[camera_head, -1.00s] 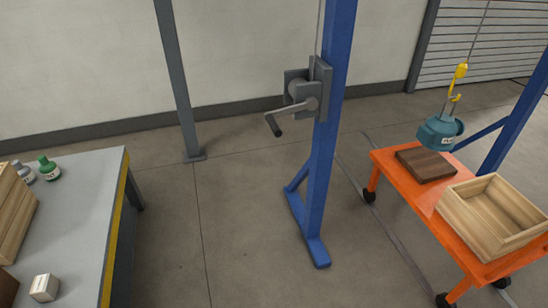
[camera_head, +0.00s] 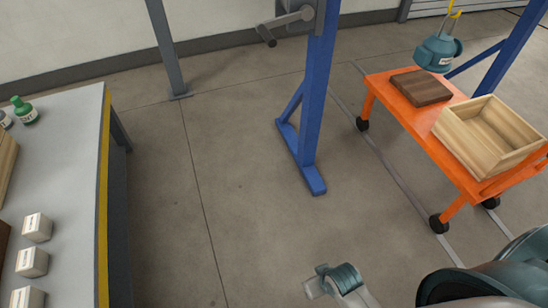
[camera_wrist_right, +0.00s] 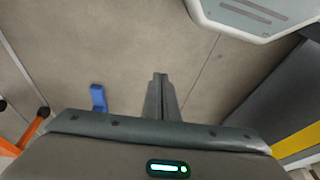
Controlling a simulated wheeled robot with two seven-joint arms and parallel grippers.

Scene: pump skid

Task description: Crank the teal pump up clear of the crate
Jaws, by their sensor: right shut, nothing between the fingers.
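The teal pump (camera_head: 437,52) hangs from a yellow hook (camera_head: 454,12) at the upper right of the head view, above the far end of the orange cart. It is apart from the open wooden crate (camera_head: 463,137), which stands on the cart. The crank handle (camera_head: 284,20) sticks out left from the grey winch on the blue post, its top cut off by the frame. My right gripper (camera_wrist_right: 160,78) is shut and empty in the right wrist view, pointing at bare floor, away from the crank. My left gripper is not in view.
The orange cart (camera_head: 420,122) also carries a brown board (camera_head: 421,87). The blue post (camera_head: 316,95) has a foot on the floor. A grey workbench (camera_head: 70,150) with small boxes and bottles stands at left. The floor between bench and post is clear.

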